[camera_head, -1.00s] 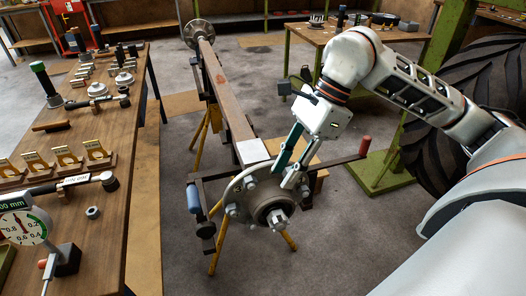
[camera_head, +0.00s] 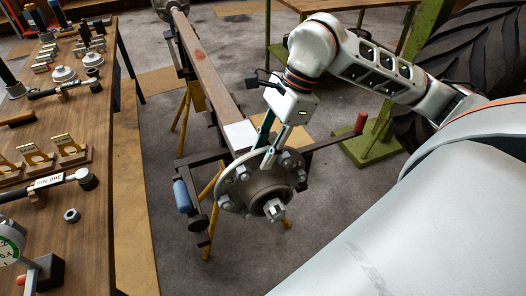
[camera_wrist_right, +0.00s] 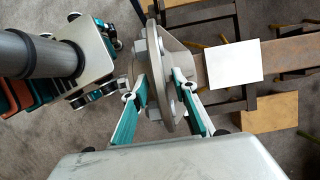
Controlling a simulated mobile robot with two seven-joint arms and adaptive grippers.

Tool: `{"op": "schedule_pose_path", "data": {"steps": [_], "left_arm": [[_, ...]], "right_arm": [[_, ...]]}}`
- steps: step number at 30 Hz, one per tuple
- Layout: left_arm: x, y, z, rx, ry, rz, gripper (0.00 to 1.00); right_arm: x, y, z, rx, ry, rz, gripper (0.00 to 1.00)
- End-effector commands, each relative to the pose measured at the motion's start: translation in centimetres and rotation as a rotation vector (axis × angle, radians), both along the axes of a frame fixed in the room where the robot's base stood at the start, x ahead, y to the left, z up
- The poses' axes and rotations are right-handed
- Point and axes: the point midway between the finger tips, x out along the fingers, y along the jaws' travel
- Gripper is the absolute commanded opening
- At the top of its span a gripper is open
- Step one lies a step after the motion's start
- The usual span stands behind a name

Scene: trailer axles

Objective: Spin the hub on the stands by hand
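The hub (camera_head: 262,188) is a grey round flange with studs and a lighter centre nut, on the near end of a long rusty axle beam (camera_head: 205,75). Yellow-legged stands (camera_head: 181,108) hold the beam up. My right gripper (camera_head: 264,156) is at the top of the hub's flange. In the right wrist view its two fingers (camera_wrist_right: 160,80) lie on either side of the flange rim (camera_wrist_right: 172,92). Contact is unclear, and so is whether they are closed on it. My left gripper is not in view.
A wooden bench (camera_head: 100,215) on the left carries gauges, blocks and tools. A bar with a red grip (camera_head: 360,121) sticks out right of the hub. A green post base (camera_head: 365,148) and large tyre (camera_head: 465,50) stand at right. A blue-gripped bar (camera_head: 182,196) is left.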

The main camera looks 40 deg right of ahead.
Motion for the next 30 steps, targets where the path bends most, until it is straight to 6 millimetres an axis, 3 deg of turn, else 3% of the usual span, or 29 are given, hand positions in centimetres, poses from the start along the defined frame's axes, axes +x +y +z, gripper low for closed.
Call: {"op": "schedule_pose_path", "data": {"steps": [11, 14, 15, 30], "left_arm": [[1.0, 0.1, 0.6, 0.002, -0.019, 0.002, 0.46], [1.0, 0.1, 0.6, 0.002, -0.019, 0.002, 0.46], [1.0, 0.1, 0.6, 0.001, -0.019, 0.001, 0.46], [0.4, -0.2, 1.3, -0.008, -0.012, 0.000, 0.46]], "right_arm": [[0.0, 0.2, -0.6, 0.000, 0.000, 0.000, 0.28], [0.0, 0.2, -0.5, 0.000, 0.000, 0.000, 0.02], [0.0, 0.2, -0.5, 0.000, 0.000, 0.000, 0.00], [1.3, 0.7, -0.1, -0.036, 0.004, 0.000, 0.00]]}}
